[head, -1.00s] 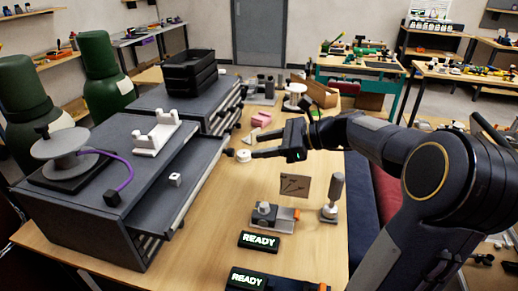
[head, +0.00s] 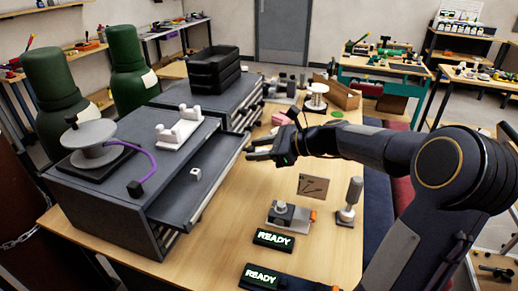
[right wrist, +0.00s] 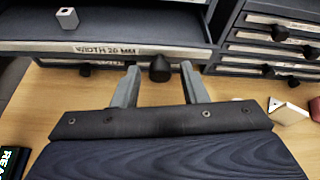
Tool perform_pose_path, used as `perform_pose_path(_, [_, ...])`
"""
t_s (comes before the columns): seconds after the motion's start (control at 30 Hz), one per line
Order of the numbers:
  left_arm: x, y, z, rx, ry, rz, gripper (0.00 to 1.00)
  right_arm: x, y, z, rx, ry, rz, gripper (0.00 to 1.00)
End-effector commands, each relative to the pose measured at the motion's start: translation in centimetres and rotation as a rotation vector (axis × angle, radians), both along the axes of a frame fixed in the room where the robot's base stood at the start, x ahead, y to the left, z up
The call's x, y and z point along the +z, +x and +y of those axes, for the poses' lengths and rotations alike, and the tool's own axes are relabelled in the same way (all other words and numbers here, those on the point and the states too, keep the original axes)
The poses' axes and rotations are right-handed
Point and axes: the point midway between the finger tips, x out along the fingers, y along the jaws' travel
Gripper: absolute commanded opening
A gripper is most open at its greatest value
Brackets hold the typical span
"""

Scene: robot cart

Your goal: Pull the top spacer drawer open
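The near grey cabinet (head: 110,205) has its top drawer (head: 190,190) pulled out, with a small white block (head: 195,174) in it. In the right wrist view the drawer front (right wrist: 110,49) reads "WIDTH 20 MM" and carries a dark knob (right wrist: 160,69). My right gripper (head: 248,147) is at the drawer's front edge. In the right wrist view the right gripper (right wrist: 160,66) is open, its fingertips on either side of the knob with gaps between. My left gripper is not in view.
A second cabinet (right wrist: 270,45) with several shut drawers stands behind, black trays (head: 213,70) on top. A spool (head: 93,140) and white bracket (head: 180,130) sit on the near cabinet. READY displays (head: 274,239), a card (head: 313,186) and fixtures stand on the wooden table (head: 225,235).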

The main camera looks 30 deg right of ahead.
Motion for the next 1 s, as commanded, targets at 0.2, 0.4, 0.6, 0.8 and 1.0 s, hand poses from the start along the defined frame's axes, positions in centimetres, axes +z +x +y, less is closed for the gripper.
perform_pose_path(0.2, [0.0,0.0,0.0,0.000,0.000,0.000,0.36,0.0,0.0,0.0,0.000,0.000,0.000,0.10])
perform_pose_path(0.4, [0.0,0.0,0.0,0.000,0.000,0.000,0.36,0.0,0.0,0.0,0.000,0.000,0.000,0.00])
perform_pose_path(0.6, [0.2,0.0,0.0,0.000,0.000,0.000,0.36,0.0,-1.3,-1.2,-0.003,-0.002,0.004,0.00])
perform_pose_path(0.8, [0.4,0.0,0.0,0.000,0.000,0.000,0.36,0.0,-3.4,-3.0,-0.003,-0.002,0.002,0.00])
perform_pose_path(1.0, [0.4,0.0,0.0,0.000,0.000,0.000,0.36,0.0,-3.6,-3.1,0.000,-0.001,0.001,0.00])
